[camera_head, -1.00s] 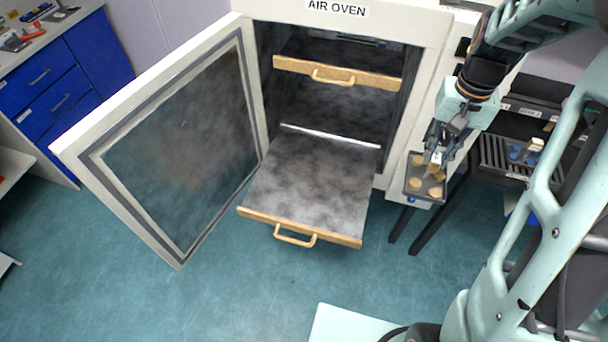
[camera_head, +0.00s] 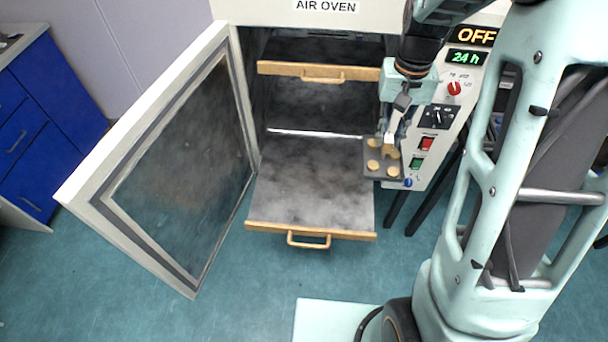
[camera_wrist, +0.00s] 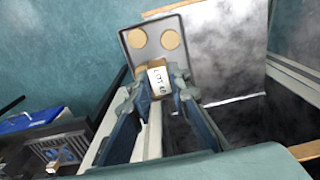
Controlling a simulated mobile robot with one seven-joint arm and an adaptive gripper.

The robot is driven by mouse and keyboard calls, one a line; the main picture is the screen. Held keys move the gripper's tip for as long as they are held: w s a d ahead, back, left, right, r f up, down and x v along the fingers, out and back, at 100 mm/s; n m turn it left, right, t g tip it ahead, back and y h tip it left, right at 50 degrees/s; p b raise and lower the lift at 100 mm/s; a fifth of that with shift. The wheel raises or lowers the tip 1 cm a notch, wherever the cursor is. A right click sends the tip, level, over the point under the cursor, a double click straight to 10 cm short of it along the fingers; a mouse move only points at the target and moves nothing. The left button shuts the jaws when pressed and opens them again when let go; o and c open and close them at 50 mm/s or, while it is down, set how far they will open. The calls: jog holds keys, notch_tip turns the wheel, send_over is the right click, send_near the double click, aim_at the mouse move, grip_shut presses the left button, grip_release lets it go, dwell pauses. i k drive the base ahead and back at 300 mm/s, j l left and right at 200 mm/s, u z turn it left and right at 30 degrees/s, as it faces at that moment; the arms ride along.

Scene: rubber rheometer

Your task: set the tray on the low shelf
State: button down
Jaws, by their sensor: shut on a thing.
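The tray (camera_head: 383,163), small and dark grey with several round tan discs on it, is held by my gripper (camera_head: 391,138) in the head view. My gripper is shut on the tray's handle, a block with a lot label (camera_wrist: 157,80) in the wrist view. The tray (camera_wrist: 155,42) looks about level, with two discs showing there. The low shelf (camera_head: 310,190) is pulled out of the oven, with a bare grey surface and a wooden front. The tray overlaps its right edge in the head view; I cannot tell its height above the shelf.
The air oven's door (camera_head: 165,165) stands wide open on the left. The upper shelf (camera_head: 318,72) is pushed in above. The oven's control panel (camera_head: 440,125), showing OFF and 24 h, is close on the right. The low shelf's surface is clear.

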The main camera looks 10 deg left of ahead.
aim_at(285, 201)
jog(key=i+j, duration=0.1)
jog(key=j, duration=0.3)
jog(key=i+j, duration=0.1)
jog(key=j, duration=0.35)
jog(key=i+j, duration=0.1)
jog(key=j, duration=0.3)
